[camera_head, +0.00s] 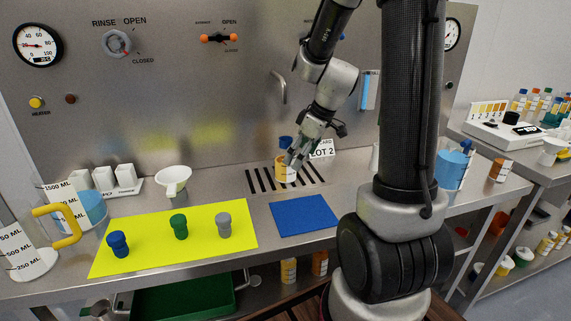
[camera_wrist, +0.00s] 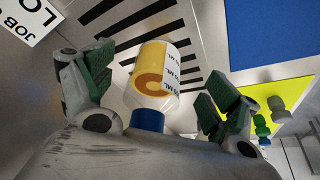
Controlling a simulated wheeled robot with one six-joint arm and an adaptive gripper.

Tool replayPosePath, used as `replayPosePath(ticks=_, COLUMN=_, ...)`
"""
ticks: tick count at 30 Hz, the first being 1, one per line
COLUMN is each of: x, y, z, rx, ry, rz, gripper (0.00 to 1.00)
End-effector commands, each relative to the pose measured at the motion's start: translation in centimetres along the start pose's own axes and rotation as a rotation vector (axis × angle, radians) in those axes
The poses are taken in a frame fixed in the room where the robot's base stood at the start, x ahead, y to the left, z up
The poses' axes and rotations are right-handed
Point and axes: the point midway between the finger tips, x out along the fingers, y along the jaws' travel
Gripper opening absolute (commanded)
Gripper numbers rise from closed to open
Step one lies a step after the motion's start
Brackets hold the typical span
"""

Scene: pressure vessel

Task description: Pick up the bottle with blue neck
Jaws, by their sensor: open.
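The bottle with the blue neck (camera_head: 285,172) stands on the black drain slots at the back of the steel counter. It has an orange-yellow body with a white label. In the wrist view the bottle (camera_wrist: 152,82) lies between the two fingers, with its blue neck (camera_wrist: 147,120) toward my palm. My gripper (camera_head: 299,153) is at the bottle's upper right in the head view. In the wrist view my gripper (camera_wrist: 155,95) is open, with green-padded fingers apart on both sides of the bottle. A gap shows on each side.
A white job card (camera_head: 321,149) stands just behind the gripper. A blue mat (camera_head: 303,216) and a yellow mat (camera_head: 150,245) with blue, green and grey stoppers lie in front. A white funnel (camera_head: 173,178) and a large jug (camera_head: 92,207) stand left.

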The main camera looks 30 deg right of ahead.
Motion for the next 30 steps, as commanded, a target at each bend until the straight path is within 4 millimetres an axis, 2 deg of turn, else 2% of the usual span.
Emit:
replayPosePath(ticks=5, x=0.6, y=0.0, z=-1.4, rx=-0.001, ry=0.000, rz=-0.001, gripper=0.89)
replayPosePath(ticks=13, x=2.3, y=-0.1, z=-5.5, rx=-0.002, ry=0.000, rz=-0.001, gripper=0.89)
replayPosePath(ticks=17, x=3.3, y=0.0, z=-5.2, rx=0.002, ry=-0.002, rz=-0.001, gripper=0.89)
replayPosePath(ticks=23, x=3.4, y=0.0, z=-5.2, rx=0.002, ry=0.000, rz=0.000, gripper=0.89)
replayPosePath(ticks=30, x=3.3, y=0.0, z=-5.2, rx=0.002, ry=0.000, rz=0.000, gripper=0.47)
